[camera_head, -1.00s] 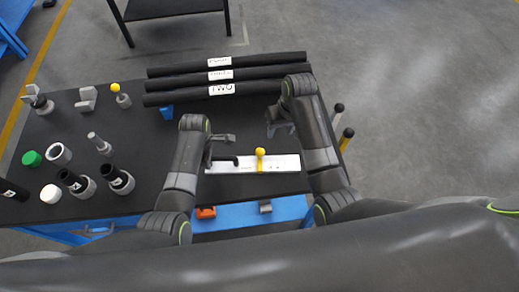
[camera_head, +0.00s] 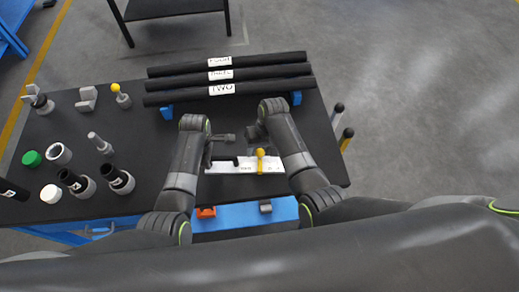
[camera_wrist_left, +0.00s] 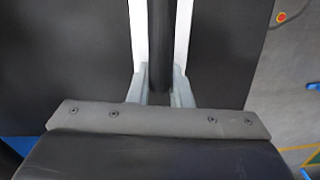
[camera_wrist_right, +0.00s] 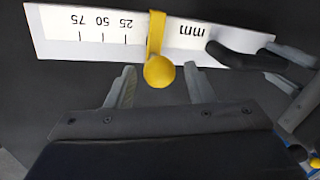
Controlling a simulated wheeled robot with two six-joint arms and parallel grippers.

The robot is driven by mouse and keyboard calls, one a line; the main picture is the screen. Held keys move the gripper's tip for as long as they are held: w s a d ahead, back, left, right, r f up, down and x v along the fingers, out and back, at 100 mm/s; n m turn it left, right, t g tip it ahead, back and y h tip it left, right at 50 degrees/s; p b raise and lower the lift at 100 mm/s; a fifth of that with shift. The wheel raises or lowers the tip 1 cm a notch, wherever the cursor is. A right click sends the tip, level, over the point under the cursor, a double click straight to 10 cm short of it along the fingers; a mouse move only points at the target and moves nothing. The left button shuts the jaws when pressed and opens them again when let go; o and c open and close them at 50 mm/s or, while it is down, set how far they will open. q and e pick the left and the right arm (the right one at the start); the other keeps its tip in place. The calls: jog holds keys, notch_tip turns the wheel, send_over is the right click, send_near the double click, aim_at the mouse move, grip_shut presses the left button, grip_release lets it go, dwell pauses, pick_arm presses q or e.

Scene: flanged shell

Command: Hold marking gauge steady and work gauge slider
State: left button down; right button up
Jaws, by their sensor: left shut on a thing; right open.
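The marking gauge (camera_head: 230,167) is a white strip lying on the dark table, with a scale of 25, 50, 75 and "mm" in the right wrist view (camera_wrist_right: 85,38). Its yellow slider (camera_head: 260,163) is a band across the strip with a ball knob (camera_wrist_right: 159,71). My left gripper (camera_wrist_left: 160,88) is shut on the gauge's black handle (camera_wrist_left: 160,45), which also shows in the right wrist view (camera_wrist_right: 250,58). My right gripper (camera_wrist_right: 160,88) is open, its fingers on either side of the yellow knob, not visibly touching it.
Three labelled black tubes (camera_head: 236,72) lie behind the grippers on blue supports. Caps, cups and fittings stand at the table's left, among them a green cap (camera_head: 32,158). An orange piece (camera_head: 206,212) and a grey piece (camera_head: 265,206) sit at the front blue edge.

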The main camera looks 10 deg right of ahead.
jog(key=shift+f, duration=0.45)
grip_shut()
pick_arm(q)
jog(key=shift+s, duration=0.1)
pick_arm(e)
jog(key=d, duration=0.7)
jog(key=shift+s+d, duration=0.3)
jog(key=shift+d, duration=0.05)
jog(key=shift+a, duration=0.1)
grip_release()
notch_tip(320, 180, up, 12)
jog(key=d, duration=0.2)
